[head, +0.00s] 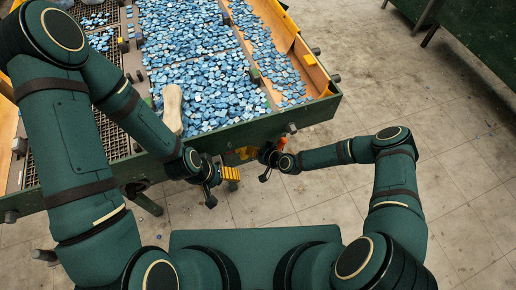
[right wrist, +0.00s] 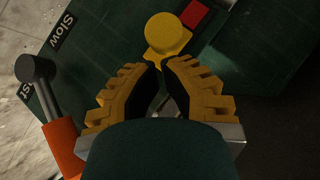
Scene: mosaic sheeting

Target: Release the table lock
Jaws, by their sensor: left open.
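In the right wrist view a round yellow knob (right wrist: 168,36) stands out from a dark green panel (right wrist: 110,45). My left gripper (head: 231,178) is open and empty, lower and to the left. Which part is the table lock is not clear.
A red square (right wrist: 195,14) adjoins the knob. Panel labels include "Slow" (right wrist: 64,30). Blue mosaic pieces (head: 215,85) cover the tabletop. Floor at right (head: 450,150) is clear.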

